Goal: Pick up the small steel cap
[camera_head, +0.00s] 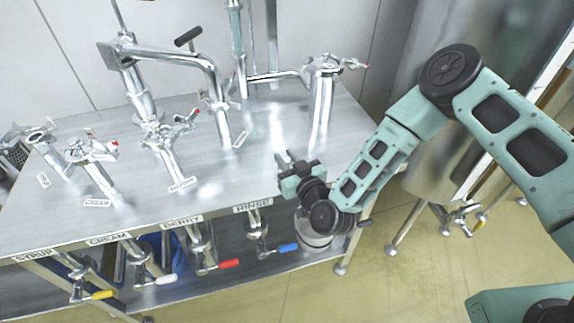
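My gripper (285,161) is above the front right part of the steel counter (255,165), with its tip pointing left and up in the picture. The fingers are small and dark here, and I cannot tell whether they are open or shut. I see nothing clearly held in them. I cannot pick out the small steel cap for sure among the many shiny steel fittings. My wrist and forearm hide part of the counter's right end.
Steel taps and pipes stand on the counter, including a tall column (321,95) behind my gripper. Valves with coloured handles, such as a red one (222,265), hang below the front edge. A steel tank (450,160) stands at right. The tan floor (400,285) in front is clear.

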